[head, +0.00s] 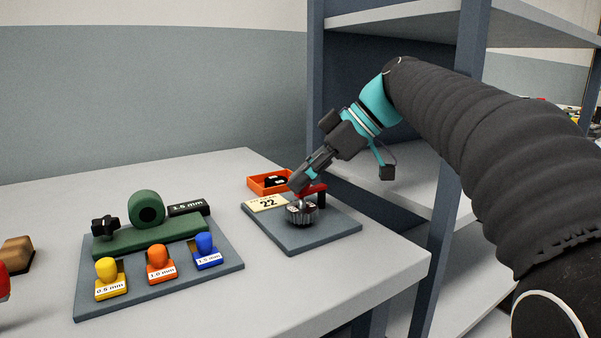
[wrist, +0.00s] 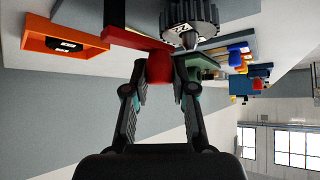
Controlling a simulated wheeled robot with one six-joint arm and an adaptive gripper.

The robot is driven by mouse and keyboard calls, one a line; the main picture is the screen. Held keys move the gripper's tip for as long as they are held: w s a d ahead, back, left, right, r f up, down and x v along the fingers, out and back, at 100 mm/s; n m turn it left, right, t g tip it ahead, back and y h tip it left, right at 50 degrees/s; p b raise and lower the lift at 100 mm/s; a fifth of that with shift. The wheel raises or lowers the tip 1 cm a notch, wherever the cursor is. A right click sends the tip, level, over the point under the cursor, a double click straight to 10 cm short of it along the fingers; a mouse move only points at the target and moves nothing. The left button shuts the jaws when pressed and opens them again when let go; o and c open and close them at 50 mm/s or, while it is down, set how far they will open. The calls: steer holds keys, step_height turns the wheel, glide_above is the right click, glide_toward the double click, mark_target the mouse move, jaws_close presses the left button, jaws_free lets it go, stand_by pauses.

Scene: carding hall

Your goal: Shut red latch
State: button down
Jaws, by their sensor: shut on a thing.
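The red latch (head: 315,188) is a red bar on a dark post at the right of a small grey plate (head: 290,238). It reaches over or beside a dark toothed wheel (head: 302,213); the head view does not show whether it is fully seated. My gripper (head: 297,187) comes down from the upper right and is shut on the latch's free end. In the wrist view, the red latch (wrist: 118,39) runs to a rounded red knob between the two fingers of my gripper (wrist: 160,70). The toothed wheel (wrist: 188,18) is close beside the fingers. My gripper partly hides the latch in the head view.
An orange tray (head: 256,189) with dark pieces stands behind the plate. A card reading 22 (head: 266,204) lies by the wheel. A board (head: 225,276) with a green fixture and yellow, orange and blue knobs is at left. Blue shelving (head: 440,250) stands close right.

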steer(key=shift+s+d+f+n, duration=0.1)
steer(key=shift+n, duration=0.2)
steer(key=c, duration=0.9)
jaws_free()
steer(key=shift+c, duration=0.2)
steer(key=shift+r, duration=5.05)
